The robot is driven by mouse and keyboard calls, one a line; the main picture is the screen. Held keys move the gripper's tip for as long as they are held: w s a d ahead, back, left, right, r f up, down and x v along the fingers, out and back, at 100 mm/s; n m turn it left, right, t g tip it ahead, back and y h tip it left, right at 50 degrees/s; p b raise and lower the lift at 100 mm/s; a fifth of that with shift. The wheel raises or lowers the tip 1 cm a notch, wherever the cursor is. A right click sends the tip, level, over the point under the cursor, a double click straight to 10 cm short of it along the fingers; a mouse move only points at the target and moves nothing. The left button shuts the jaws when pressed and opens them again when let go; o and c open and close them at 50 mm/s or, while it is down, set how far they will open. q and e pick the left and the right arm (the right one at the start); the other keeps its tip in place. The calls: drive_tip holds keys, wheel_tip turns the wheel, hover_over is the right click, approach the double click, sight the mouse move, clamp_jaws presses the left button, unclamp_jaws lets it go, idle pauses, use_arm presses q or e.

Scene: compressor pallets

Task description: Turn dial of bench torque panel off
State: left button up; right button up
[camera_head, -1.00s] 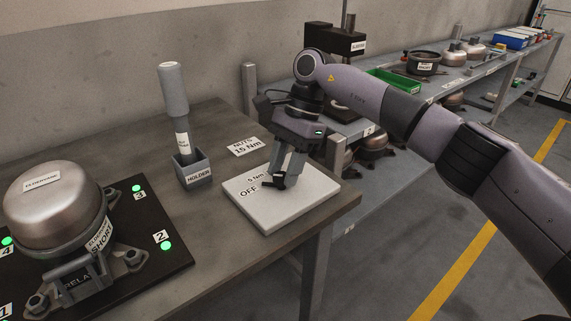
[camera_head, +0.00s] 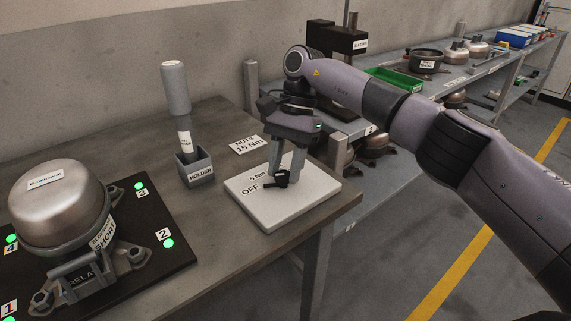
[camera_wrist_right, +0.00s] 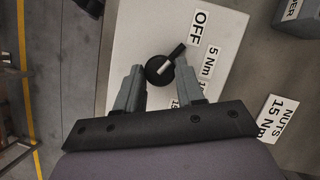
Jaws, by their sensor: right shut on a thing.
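The bench torque panel (camera_head: 310,198) is a pale flat box at the table's right end, labelled OFF and 5 Nm. It also shows in the right wrist view (camera_wrist_right: 135,30). Its black round dial (camera_wrist_right: 160,70) has a bar handle pointing to the upper right there, toward the lower end of the OFF label, with 5 Nm beside it. My right gripper (camera_head: 283,178) points down over the panel and is shut on the dial, one finger on each side. In the head view the fingers partly hide the dial. My left gripper is not in view.
A grey holder (camera_head: 195,169) with an upright grey tool stands left of the panel. A NUTS 15 Nm label (camera_head: 250,145) lies behind it. A domed compressor (camera_head: 60,205) sits on a black pallet (camera_head: 155,262) at left. A shelf bench (camera_head: 460,85) stands behind my right arm.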

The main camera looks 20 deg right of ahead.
drive_tip(key=shift+r, duration=0.1)
drive_tip(key=o, duration=1)
drive_tip(key=shift+o, duration=0.2)
drive_tip(key=v, duration=0.5)
drive_tip(key=shift+p+v, duration=0.35)
drive_tip(key=shift+v, duration=0.65)
drive_tip(key=shift+s, duration=0.1)
